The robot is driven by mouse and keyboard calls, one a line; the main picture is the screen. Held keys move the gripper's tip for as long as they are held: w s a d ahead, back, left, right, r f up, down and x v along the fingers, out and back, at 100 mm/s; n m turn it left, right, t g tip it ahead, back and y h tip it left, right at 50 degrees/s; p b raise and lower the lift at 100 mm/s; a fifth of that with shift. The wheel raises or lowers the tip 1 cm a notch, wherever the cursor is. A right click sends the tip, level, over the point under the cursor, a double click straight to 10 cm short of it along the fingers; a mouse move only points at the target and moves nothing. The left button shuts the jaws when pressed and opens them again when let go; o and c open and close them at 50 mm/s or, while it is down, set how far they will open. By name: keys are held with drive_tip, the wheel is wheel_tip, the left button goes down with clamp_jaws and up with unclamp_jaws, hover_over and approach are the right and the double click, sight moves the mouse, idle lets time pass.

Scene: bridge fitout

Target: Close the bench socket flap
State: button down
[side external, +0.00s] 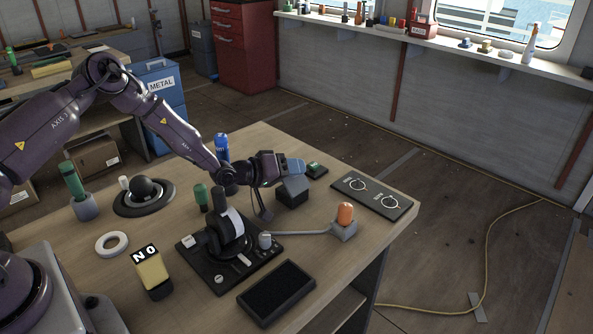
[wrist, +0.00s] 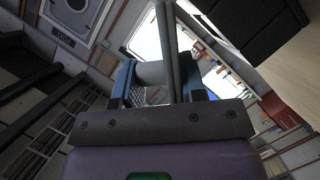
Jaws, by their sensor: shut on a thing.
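The bench socket (side external: 291,195) is a dark box near the far right part of the bench, with its dark flap appearing raised and tilted at the top. My gripper (side external: 292,166) is right at the top of the socket, its blue-grey fingers pointing to the right. In the wrist view my gripper (wrist: 160,88) has its fingers on either side of a short grey bar (wrist: 150,72) and is shut on it. A long grey strip runs up from there. I cannot tell exactly how the bar joins the flap. The fingers hide part of the flap.
A small dark box with a green top (side external: 316,170) is close behind the fingers. A black panel with two rings (side external: 371,197) lies to the right. An orange knob (side external: 345,214) and a black lever unit (side external: 229,240) stand in front. A blue bottle (side external: 222,147) stands behind the arm.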

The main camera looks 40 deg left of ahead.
drive_tip(key=shift+a+f+n+t+h, duration=0.25)
drive_tip(key=shift+a+n+h, duration=0.1)
drive_tip(key=shift+n, duration=0.4)
drive_tip(key=shift+a+f+n+t+h, duration=0.25)
drive_tip(key=shift+n+h, duration=0.1)
drive_tip(key=shift+n, duration=0.4)
drive_tip(key=shift+d, duration=0.1)
drive_tip(key=c, duration=1)
unclamp_jaws()
drive_tip(key=shift+o, duration=0.2)
drive_tip(key=shift+s+a, duration=0.4)
drive_tip(key=shift+s, duration=0.05)
drive_tip(key=v, duration=0.4)
drive_tip(key=shift+s+r, duration=0.15)
drive_tip(key=shift+r, duration=0.25)
wheel_tip(320, 180, up, 6)
drive_tip(key=shift+r, duration=0.2)
